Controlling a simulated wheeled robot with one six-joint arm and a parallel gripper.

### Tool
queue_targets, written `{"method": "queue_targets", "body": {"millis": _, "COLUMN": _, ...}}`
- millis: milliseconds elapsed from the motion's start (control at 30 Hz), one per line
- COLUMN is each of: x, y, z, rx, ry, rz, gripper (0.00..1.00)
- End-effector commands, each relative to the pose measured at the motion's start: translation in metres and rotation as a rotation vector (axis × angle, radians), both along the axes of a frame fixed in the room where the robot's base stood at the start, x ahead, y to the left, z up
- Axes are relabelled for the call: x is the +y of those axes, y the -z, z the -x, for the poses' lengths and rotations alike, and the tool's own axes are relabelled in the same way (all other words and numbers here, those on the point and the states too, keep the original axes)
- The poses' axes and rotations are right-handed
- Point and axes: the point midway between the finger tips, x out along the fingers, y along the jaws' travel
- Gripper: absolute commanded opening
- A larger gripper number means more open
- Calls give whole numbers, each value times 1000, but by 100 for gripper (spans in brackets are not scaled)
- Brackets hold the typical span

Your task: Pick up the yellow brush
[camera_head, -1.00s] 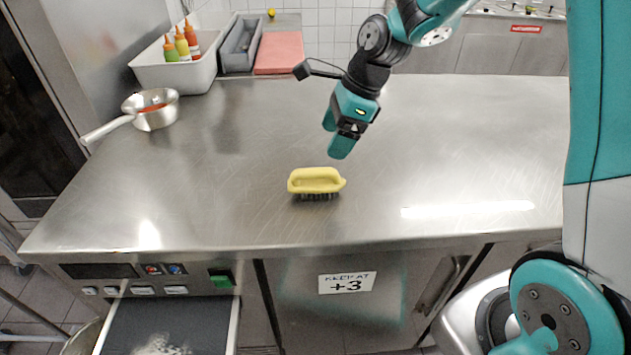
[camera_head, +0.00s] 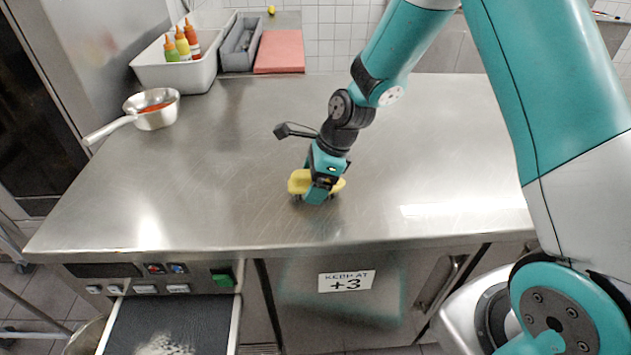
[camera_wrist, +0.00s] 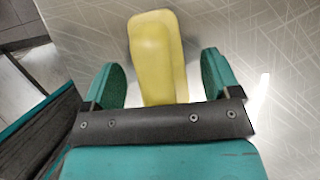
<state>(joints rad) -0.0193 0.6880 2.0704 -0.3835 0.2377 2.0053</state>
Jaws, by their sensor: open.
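The yellow brush (camera_head: 298,182) lies on the steel counter, bristles down, near the front edge. In the wrist view the brush (camera_wrist: 158,55) runs lengthwise between the two fingers and extends beyond them. My gripper (camera_head: 316,190) is right over the brush, pointing down, with one finger on the near side. My gripper's teal fingers (camera_wrist: 163,80) stand apart on either side of the brush, with a gap visible at the left; contact is not clear. The middle of the brush is hidden by my gripper in the head view.
The steel counter (camera_head: 230,150) is clear around the brush. A saucepan (camera_head: 157,117) with red contents stands at the left. A white bin (camera_head: 150,72) with sauce bottles (camera_head: 182,46), a grey tray (camera_head: 240,48) and a red board (camera_head: 279,52) are at the back left.

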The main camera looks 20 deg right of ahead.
Motion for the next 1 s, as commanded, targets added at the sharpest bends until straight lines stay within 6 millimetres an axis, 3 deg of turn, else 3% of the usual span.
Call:
{"method": "queue_targets", "body": {"millis": 67, "x": 0, "y": 0, "z": 0, "rx": 0, "ry": 0, "rz": 0, "gripper": 83}}
{"method": "queue_targets", "body": {"millis": 100, "x": 0, "y": 0, "z": 0, "rx": 0, "ry": 0, "rz": 0, "gripper": 78}}
{"method": "queue_targets", "body": {"millis": 333, "x": 0, "y": -1, "z": 0, "rx": 0, "ry": 0, "rz": 0, "gripper": 26}}
{"method": "queue_targets", "body": {"millis": 767, "x": 0, "y": -10, "z": -1, "rx": -3, "ry": 0, "rz": 0, "gripper": 26}}
{"method": "queue_targets", "body": {"millis": 867, "x": 0, "y": -22, "z": -1, "rx": -6, "ry": 0, "rz": 0, "gripper": 26}}
{"method": "queue_targets", "body": {"millis": 1000, "x": 0, "y": -59, "z": -2, "rx": -11, "ry": 0, "rz": -1, "gripper": 26}}
